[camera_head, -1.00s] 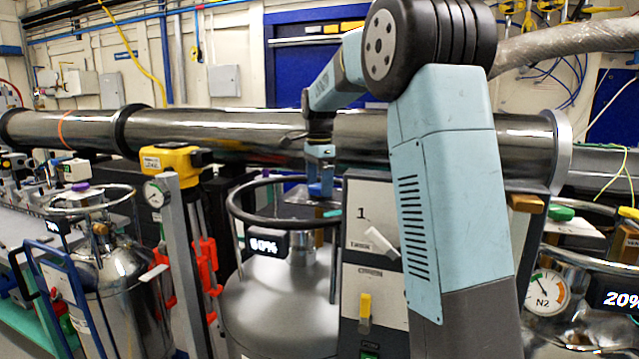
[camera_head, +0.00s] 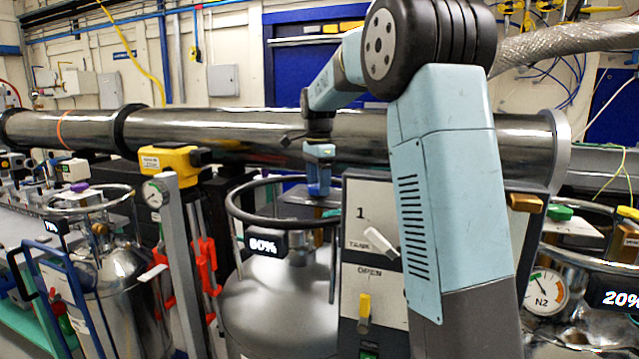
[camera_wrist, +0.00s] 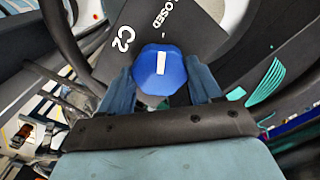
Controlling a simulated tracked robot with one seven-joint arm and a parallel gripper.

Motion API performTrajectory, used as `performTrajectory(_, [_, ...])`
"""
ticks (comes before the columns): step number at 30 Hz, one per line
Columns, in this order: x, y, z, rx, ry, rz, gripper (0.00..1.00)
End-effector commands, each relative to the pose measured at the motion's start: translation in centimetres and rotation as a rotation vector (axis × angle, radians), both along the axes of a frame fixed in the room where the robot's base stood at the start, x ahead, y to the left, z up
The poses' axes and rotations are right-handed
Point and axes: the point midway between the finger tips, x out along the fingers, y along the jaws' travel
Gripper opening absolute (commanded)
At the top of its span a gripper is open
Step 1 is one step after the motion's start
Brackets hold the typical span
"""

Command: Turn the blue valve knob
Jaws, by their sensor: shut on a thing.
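The blue valve knob (camera_wrist: 158,70) is faceted, with a white bar on its top, and shows in the wrist view. It sits on a dark plate (camera_wrist: 185,35) lettered "C2" and, partly cut off, "OSED". The white bar runs nearly up and down in the picture. My gripper (camera_wrist: 162,85) has one blue finger on each side of the knob and is shut on it. In the head view my gripper (camera_head: 318,190) points down inside the ring of the steel tank with the "60%" display. There I cannot tell the knob from my blue fingers.
The tank's ring handle (camera_head: 240,212) curves around my gripper. A grey panel (camera_head: 372,255) marked "1", "TANK" and "OPEN" stands close on the right. A long steel pipe (camera_head: 230,130) runs behind. Other tanks stand left and right.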

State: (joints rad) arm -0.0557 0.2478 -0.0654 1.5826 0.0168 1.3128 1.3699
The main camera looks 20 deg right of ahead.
Motion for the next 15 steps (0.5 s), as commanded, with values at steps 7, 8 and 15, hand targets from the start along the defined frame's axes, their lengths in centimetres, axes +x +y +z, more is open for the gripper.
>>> performTrajectory(7, [0.07,-0.02,0.10,-0.001,-0.003,0.129,0.33])
performTrajectory(8, [0.07,-0.02,0.11,-0.001,-0.003,0.152,0.33])
performTrajectory(15, [0.06,0.02,0.11,-0.001,-0.003,0.372,0.33])
